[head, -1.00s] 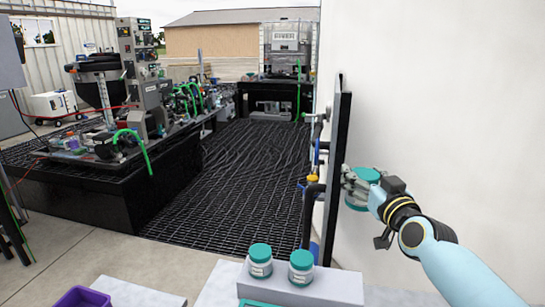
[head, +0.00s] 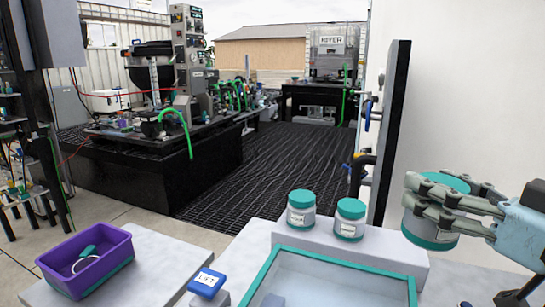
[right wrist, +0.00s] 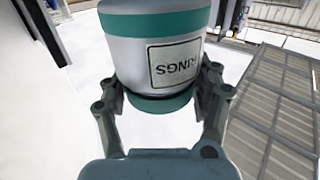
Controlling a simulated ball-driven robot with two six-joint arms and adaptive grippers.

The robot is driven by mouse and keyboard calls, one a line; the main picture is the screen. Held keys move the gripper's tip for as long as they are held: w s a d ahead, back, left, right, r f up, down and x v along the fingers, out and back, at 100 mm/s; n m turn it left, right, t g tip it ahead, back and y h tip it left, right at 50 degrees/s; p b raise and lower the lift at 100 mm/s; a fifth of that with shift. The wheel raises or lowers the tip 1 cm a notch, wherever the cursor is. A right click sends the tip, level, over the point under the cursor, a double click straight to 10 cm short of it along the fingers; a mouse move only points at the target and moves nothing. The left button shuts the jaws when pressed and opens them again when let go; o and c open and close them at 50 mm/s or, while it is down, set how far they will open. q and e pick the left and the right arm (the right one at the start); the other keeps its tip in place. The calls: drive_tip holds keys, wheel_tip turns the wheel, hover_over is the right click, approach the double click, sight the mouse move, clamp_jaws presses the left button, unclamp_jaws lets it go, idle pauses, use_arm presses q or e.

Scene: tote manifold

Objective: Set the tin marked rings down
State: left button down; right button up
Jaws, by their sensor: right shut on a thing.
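The tin marked rings (right wrist: 160,60) is grey with teal bands, and its label shows upside down in the right wrist view. In the head view the tin (head: 430,232) is at the right, with its teal lid up. My right gripper (head: 432,200) is shut around its sides. The tin is held in front of the white wall, right of the grey ledge (head: 405,266). Whether its base touches anything cannot be told. My left gripper is not in view.
Two similar tins, a left one (head: 301,210) and a right one (head: 349,219), stand on the ledge. A teal-rimmed tray (head: 262,272) lies in front. A purple bin (head: 88,282) and a blue-topped item (head: 207,283) are at left. A dark upright panel (head: 392,130) stands behind.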

drive_tip(key=shift+s+a+f+y, duration=0.15)
drive_tip(key=shift+s+a+y, duration=0.15)
drive_tip(key=shift+s+a, duration=0.15)
drive_tip(key=shift+w+d+r, duration=0.15)
drive_tip(key=shift+d+r, duration=0.05)
drive_tip(key=shift+r, duration=0.05)
drive_tip(key=w+d+r+m+t+h+p, duration=0.1)
drive_tip(key=w+d+r+h+p, duration=0.3)
drive_tip(key=w+p, duration=0.5)
drive_tip(key=w+d+r+m+t+h+p, duration=0.1)
drive_tip(key=w+d+r+m+h+p, duration=0.3)
drive_tip(key=w+p, duration=0.6)
wheel_tip(320, 180, up, 3)
drive_tip(key=d+h+p, duration=0.1)
drive_tip(key=p, duration=0.4)
drive_tip(key=shift+f+m, duration=0.2)
drive_tip(key=shift+m, duration=0.1)
